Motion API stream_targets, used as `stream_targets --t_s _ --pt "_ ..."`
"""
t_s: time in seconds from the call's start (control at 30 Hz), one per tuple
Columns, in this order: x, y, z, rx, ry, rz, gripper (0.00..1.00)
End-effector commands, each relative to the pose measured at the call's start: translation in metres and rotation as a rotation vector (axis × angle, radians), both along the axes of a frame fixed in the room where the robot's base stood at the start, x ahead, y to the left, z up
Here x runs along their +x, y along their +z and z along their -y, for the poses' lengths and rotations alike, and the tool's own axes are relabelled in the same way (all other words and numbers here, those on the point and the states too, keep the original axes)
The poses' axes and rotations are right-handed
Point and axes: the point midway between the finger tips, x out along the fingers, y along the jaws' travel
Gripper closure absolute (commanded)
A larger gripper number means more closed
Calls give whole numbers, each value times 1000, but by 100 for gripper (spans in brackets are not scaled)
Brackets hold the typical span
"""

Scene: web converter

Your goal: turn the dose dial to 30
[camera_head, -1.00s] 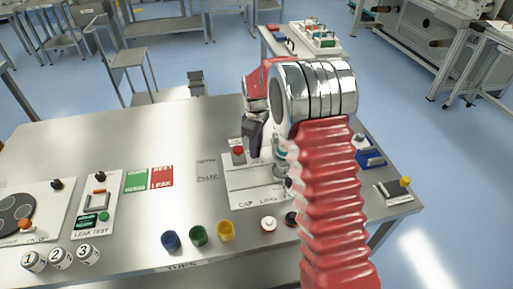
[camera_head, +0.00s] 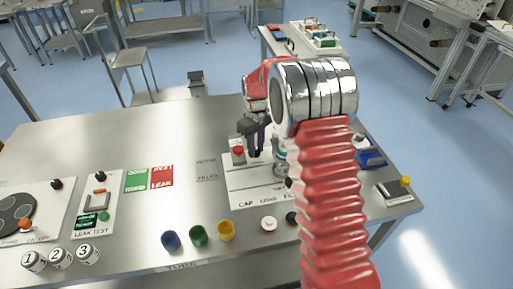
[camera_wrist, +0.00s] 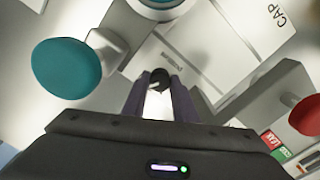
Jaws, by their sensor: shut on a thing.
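My gripper (camera_head: 255,150) is over the white CAP panel (camera_head: 240,189) on the right part of the steel table. In the wrist view its two fingers (camera_wrist: 161,100) are shut on a small dark knob (camera_wrist: 158,77), which seems to be the dose dial. The dial's scale and numbers cannot be read, so its setting cannot be told. A bright white patch shows between the fingers below the knob. In the head view the gripper and arm hide the dial.
A teal round knob (camera_wrist: 65,68) and a red button (camera_wrist: 306,115) flank the fingers closely. The red button also shows in the head view (camera_head: 238,151). Blue (camera_head: 171,240), green (camera_head: 198,235) and yellow (camera_head: 226,230) cups stand at the front. The table's left rear is clear.

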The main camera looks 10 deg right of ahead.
Motion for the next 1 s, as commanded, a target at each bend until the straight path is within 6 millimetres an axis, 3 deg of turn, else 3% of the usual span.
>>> stream_targets --t_s 0.1,0.13,0.37,0.77,1.0 --pt "2 1 0 0 0 5 97" --pt "1 1 1 0 0 5 72" --pt "1 1 0 0 1 2 56" --pt "1 6 0 0 1 2 56" --pt "1 37 0 0 1 4 56"
